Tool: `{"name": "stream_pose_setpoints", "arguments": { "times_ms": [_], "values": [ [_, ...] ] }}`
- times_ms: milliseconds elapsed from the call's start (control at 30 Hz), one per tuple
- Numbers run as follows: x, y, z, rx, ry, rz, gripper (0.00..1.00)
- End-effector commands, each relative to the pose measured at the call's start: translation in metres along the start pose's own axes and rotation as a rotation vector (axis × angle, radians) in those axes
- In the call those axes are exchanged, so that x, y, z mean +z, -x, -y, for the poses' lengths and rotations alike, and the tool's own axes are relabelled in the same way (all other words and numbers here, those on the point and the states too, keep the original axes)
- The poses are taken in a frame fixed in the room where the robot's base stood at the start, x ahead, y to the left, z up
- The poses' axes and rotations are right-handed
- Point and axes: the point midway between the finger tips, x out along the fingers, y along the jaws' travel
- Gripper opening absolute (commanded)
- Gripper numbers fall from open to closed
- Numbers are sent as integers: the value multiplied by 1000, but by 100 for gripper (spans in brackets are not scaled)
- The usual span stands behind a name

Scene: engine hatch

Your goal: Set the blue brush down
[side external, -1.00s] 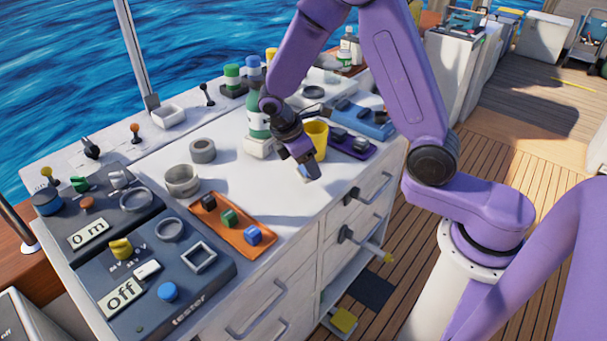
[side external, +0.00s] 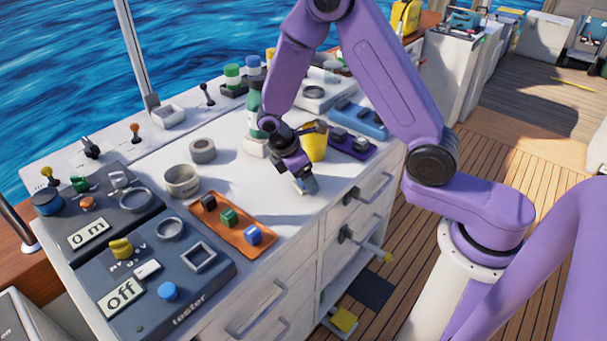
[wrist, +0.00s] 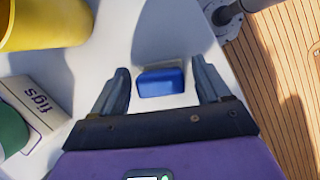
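The blue brush (wrist: 161,82) is between the two fingers of my gripper (wrist: 160,66) in the wrist view, with a narrow gap visible on each side. The fingers are apart and do not appear to touch it. In the side view, the brush (side external: 310,185) is at the fingertips of my gripper (side external: 303,181), low at the white counter top (side external: 270,195), near its front edge. The brush seems to rest on the counter, but its underside is hidden. A grey patch lies just beyond it in the wrist view; I cannot tell whether it is shadow or bristles.
A yellow cup (side external: 314,145) and a green bottle (side external: 255,122) stand behind my gripper. A small box marked "figs" (wrist: 38,103) is beside the bottle. An orange tray (side external: 240,243) with several coloured blocks lies to the left. The counter's front edge and a drawer handle (side external: 350,196) are close.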

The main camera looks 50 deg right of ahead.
Motion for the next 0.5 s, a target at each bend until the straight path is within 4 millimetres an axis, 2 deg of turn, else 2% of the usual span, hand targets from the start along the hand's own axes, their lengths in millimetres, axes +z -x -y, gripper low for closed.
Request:
{"name": "stream_pose_setpoints", "arguments": {
  "times_ms": [367, 500],
  "values": [
    [1, 3, 0, 1, 0, 0, 81],
    [1, 18, -1, 4, -2, -1, 81]
  ]
}}
